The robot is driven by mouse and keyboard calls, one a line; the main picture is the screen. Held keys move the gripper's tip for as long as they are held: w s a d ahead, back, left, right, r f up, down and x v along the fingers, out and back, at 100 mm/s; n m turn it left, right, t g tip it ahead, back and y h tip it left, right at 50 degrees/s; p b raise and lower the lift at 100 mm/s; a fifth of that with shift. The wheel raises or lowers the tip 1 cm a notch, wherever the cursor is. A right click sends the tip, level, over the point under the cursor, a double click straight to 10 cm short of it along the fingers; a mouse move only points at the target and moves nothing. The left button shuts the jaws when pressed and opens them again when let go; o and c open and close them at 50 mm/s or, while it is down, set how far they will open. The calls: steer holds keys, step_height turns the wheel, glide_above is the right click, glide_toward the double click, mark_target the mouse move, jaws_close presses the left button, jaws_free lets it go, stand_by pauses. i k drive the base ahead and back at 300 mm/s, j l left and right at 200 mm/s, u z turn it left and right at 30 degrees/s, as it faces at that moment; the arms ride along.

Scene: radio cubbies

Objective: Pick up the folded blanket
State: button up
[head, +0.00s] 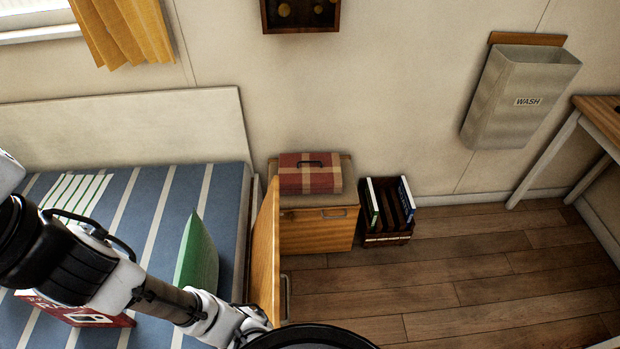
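The folded blanket (297,181) is a red and tan plaid bundle with a dark handle on top. It lies on the small wooden bedside cabinet (314,233), against the back wall and just right of the bed. My arm reaches from the left edge over the bed to the bottom middle, well in front of the blanket and apart from it. My gripper's fingers do not show.
An upright wooden panel (265,260) stands between the bed (163,215) and cabinet. A green cushion (197,254) and striped cloth (80,193) are on the bed. A book crate (388,239) stands right of the cabinet. The floor (480,280) at right is clear.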

mark_target(319, 173)
steer(key=i+l+u, duration=0.1)
steer(key=l, duration=0.3)
steer(key=l+u, duration=0.1)
steer(key=l, duration=0.3)
steer(key=i+l+u, duration=0.2)
steer(key=i+l, duration=0.2)
steer(key=l, duration=0.2)
steer(key=i+l+u, duration=0.1)
steer(key=l, duration=0.2)
steer(key=i+l+u, duration=0.1)
steer(key=i+u, duration=0.15)
steer(key=i, duration=0.5)
